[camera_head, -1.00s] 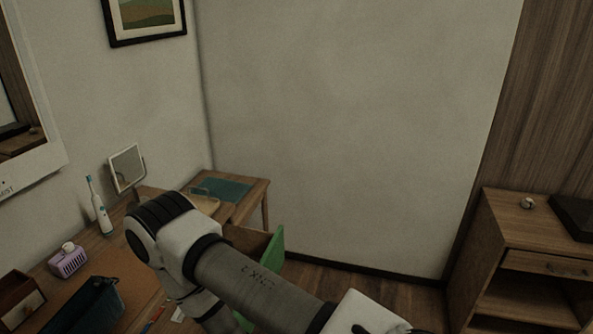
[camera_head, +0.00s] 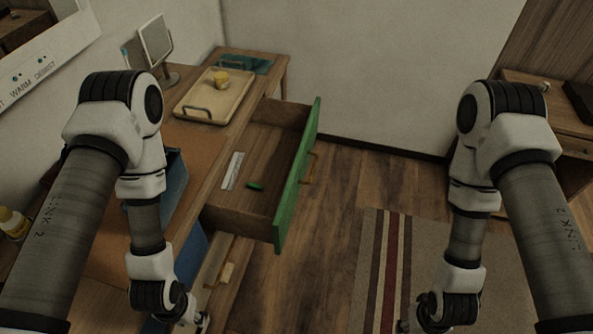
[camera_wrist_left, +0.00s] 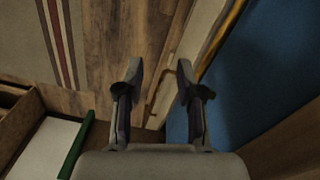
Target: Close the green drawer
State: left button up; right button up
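The green drawer is pulled out of the wooden counter in the head view. Its green front (camera_head: 297,190) faces right and carries a yellowish handle (camera_head: 310,168). Inside lie a white strip (camera_head: 232,170) and a small green object (camera_head: 256,187). My left gripper (camera_wrist_left: 160,72) is open and empty in the left wrist view, with its fingers apart. In the head view it is low at the bottom edge, nearer than the drawer and apart from it. A green edge (camera_wrist_left: 75,152) shows at lower left in the wrist view. My right gripper (camera_head: 405,326) is partly cut off at the bottom edge.
A tray (camera_head: 216,97) with a yellow item (camera_head: 221,77) stands on the counter behind the drawer. A blue panel (camera_head: 190,256) is below the counter. A striped rug (camera_head: 385,265) lies on the floor right of the drawer. Floor beside the green front is clear.

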aim_at(278, 139)
jog(key=i+l+u, duration=0.15)
jog(key=i, duration=0.25)
jog(key=l+u, duration=0.4)
jog(key=k+l+u, duration=0.15)
jog(key=u, duration=0.25)
jog(key=k+l+u, duration=0.15)
jog(key=u, duration=0.25)
jog(key=k+l, duration=0.05)
jog(key=l, duration=0.05)
